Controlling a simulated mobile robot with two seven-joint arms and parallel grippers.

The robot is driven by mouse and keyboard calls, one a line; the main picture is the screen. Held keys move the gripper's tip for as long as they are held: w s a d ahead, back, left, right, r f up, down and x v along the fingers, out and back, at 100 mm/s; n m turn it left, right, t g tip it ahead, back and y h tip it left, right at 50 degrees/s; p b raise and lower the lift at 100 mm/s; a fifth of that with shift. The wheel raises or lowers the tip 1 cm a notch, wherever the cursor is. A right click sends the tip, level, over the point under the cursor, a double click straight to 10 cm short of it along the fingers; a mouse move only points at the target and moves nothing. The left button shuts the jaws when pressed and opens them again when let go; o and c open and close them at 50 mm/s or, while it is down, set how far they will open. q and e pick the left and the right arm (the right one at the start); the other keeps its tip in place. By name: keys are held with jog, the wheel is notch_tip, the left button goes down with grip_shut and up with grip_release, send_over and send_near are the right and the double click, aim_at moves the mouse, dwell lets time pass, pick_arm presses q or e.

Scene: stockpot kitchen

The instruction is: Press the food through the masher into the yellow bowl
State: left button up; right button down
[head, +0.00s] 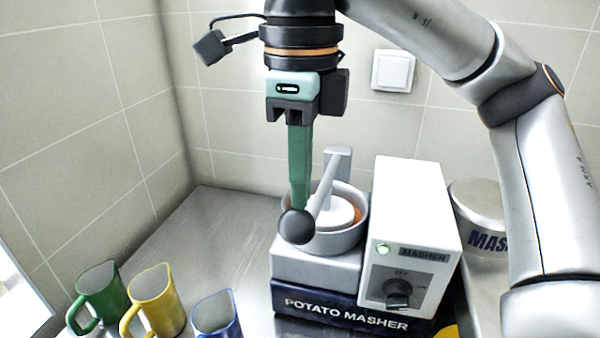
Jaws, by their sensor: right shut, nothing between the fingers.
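The potato masher is a white box (417,205) with a grey round hopper (340,243) on its left. A white press disc (334,213) sits in the hopper, with some orange food (357,214) at its edge. A grey lever (325,184) slopes down toward me to a dark ball knob (296,227). My right gripper (301,207) points down with green fingers shut and empty, their tips at the top of the knob; I cannot tell if they touch. A yellow edge (447,332) beside the masher may be the yellow bowl, mostly hidden. My left gripper is out of view.
Green (101,296), yellow (159,301) and blue (216,316) mugs stand at front left. A lidded tin (483,217) stands right of the masher, partly behind my arm. The counter (215,235) left of the masher is clear.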

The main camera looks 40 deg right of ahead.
aim_at(301, 221)
jog(key=shift+f+b, duration=1.5)
jog(key=shift+f, duration=1.2)
dwell(5.3)
